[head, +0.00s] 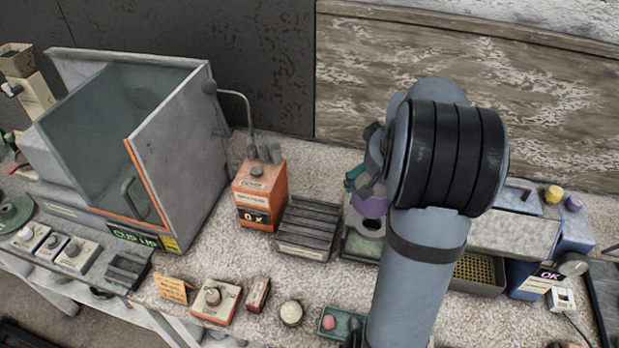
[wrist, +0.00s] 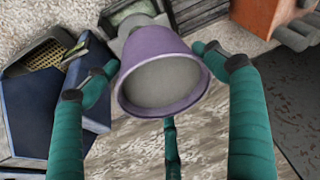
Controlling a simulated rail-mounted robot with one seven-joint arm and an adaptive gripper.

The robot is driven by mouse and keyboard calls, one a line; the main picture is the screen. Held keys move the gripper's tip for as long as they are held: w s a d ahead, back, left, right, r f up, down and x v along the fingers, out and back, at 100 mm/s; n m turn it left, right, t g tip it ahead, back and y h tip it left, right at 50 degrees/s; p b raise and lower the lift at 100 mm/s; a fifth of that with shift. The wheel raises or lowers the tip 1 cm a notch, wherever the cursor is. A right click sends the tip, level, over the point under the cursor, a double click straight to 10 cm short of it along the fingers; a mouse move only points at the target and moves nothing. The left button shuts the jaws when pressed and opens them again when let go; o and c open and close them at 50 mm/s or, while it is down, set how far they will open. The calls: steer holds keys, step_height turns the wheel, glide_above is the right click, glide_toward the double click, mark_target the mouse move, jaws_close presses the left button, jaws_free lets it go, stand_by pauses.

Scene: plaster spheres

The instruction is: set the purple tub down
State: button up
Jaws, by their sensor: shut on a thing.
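The purple tub (head: 370,207) shows in the head view just left of my wrist, partly hidden by my arm. My gripper (head: 356,180) has teal fingers and is shut on it. In the wrist view the purple tub (wrist: 150,48) is between my gripper's fingers (wrist: 158,62), its wide mouth facing the camera and its inside plain grey. A grey plate on a green-grey box (head: 362,246) lies just below the tub in the head view. I cannot tell whether the tub touches it.
A dark slatted block (head: 308,228) and an orange box (head: 260,192) stand to the left. A blue machine with a mesh tray (head: 478,272) is at the right. Small items, including a round knob (head: 291,313) and a green dish (head: 341,322), line the front.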

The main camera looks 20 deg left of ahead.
steer(key=w+a+f+n+p, duration=0.1)
steer(key=a+p, duration=0.1)
steer(key=a, duration=0.2)
steer(key=w+a+f+n+y+p, duration=0.1)
steer(key=w+a+n+p, duration=0.1)
steer(key=a, duration=0.3)
steer(key=shift+w+a+f+g, duration=0.15)
steer(key=shift+w+f+g, duration=0.15)
steer(key=shift+f+g, duration=0.1)
steer(key=a+f+n+p, duration=0.1)
steer(key=a, duration=0.1)
steer(key=a+f+n+p, duration=0.1)
steer(key=a, duration=0.1)
steer(key=s+a+f+n+p, duration=0.1)
steer(key=a+f, duration=0.1)
steer(key=shift+f+g+y, duration=0.1)
steer(key=shift+g+y, duration=0.2)
steer(key=shift+y, duration=0.1)
steer(key=shift+s+a+f+n, duration=0.3)
steer(key=shift+a+f+n, duration=0.1)
steer(key=shift+f, duration=0.1)
steer(key=shift+r+p, duration=0.3)
steer(key=shift+p, duration=0.75)
step_height(320, 180, down, 5)
steer(key=b, duration=0.5)
steer(key=shift+f+b, duration=0.5)
steer(key=shift+b, duration=0.25)
steer(key=shift+f+b, duration=0.65)
steer(key=shift+b, duration=0.55)
